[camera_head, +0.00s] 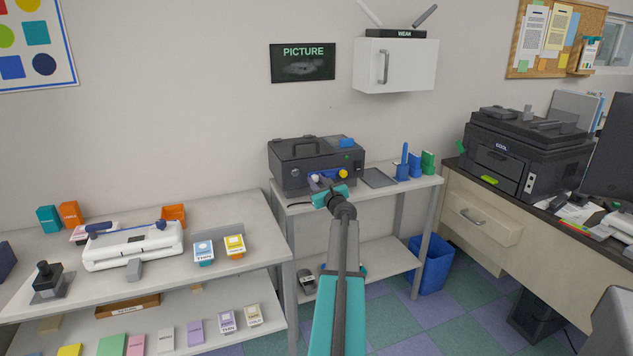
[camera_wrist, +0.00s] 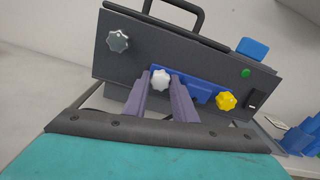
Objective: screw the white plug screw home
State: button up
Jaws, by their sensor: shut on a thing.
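The white plug screw (camera_wrist: 161,80) is a lobed white knob on the front of the dark grey machine (camera_wrist: 121,66), on a blue strip (camera_wrist: 198,90). In the wrist view my gripper (camera_wrist: 161,82) has its two purple fingers on either side of the white knob, shut on it. In the head view my gripper (camera_head: 322,184) reaches the machine's front, and the gripper and arm hide part of it. The inner end of the screw is hidden, so its depth cannot be told.
A yellow knob (camera_wrist: 226,100) sits right of the white one, and a grey knob (camera_wrist: 118,41) at upper left. A green button (camera_wrist: 246,72) and a blue block (camera_wrist: 257,48) are at the right. The machine stands on a light shelf table (camera_head: 424,184) beside blue and green holders (camera_head: 428,162).

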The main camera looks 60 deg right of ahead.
jog(key=shift+a+f, duration=0.1)
jog(key=shift+f, duration=0.05)
jog(key=o, duration=0.6)
jog(key=shift+o, duration=0.8)
jog(key=shift+s, duration=0.1)
jog(key=v, duration=1.3)
jog(key=shift+a+b, duration=0.25)
jog(key=shift+b, duration=0.2)
jog(key=shift+s, duration=0.15)
